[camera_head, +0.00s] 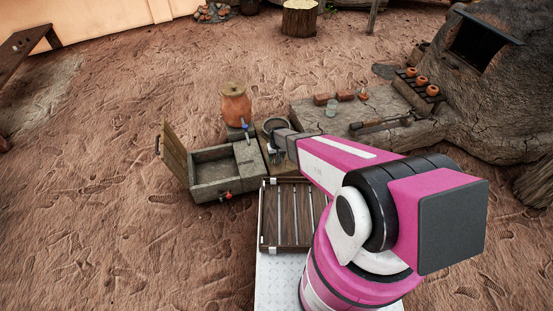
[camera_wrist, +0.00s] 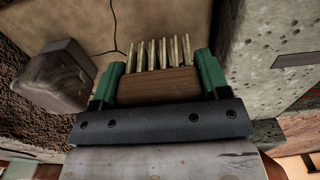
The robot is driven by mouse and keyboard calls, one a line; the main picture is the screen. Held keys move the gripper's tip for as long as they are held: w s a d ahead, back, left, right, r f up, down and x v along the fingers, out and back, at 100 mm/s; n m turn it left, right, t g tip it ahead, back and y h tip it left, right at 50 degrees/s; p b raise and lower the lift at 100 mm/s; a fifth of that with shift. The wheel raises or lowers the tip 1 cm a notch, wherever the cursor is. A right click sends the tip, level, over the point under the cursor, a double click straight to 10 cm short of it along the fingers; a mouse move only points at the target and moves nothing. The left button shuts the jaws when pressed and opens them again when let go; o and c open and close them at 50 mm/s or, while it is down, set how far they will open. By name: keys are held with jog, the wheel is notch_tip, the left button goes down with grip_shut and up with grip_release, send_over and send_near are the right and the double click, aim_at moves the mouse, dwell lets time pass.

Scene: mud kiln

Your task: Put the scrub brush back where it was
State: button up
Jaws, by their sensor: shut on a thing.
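The scrub brush shows in the wrist view as a brown wooden block (camera_wrist: 158,86) with a row of pale bristles (camera_wrist: 160,52). My gripper (camera_wrist: 158,78) is shut on the block, with one green finger on each side. The bristles point away from the palm, over a tan surface (camera_wrist: 165,18) with a thin dark cord or crack. In the head view my gripper (camera_head: 278,154) is by a small wooden stand (camera_head: 281,171) to the right of the stone basin, below a grey bowl (camera_head: 275,124). The brush is too small to make out there.
The stone basin (camera_head: 210,187) has a raised wooden lid (camera_head: 173,152) and a red tap. A clay jar (camera_head: 236,105) stands behind it. A stone ledge (camera_head: 340,118) with jars and bricks is to the right. A brown block (camera_wrist: 56,78) is left of my gripper in the wrist view.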

jog(key=shift+f, duration=0.7)
jog(key=o, duration=0.8)
jog(key=shift+f, duration=0.15)
notch_tip(320, 180, up, 12)
jog(key=shift+s+d+r, duration=0.1)
jog(key=shift+r, duration=0.15)
jog(key=s+d+r+m, duration=0.1)
jog(key=s+d+r, duration=0.5)
jog(key=r, duration=0.3)
jog(key=s+d+r+m, duration=0.1)
jog(key=s+d+r, duration=0.5)
jog(key=r, duration=0.4)
jog(key=s+d+r+m, duration=0.1)
jog(key=s+d+r, duration=0.5)
jog(key=r, duration=0.3)
jog(key=shift+d+r, duration=0.3)
jog(key=shift+d, duration=0.1)
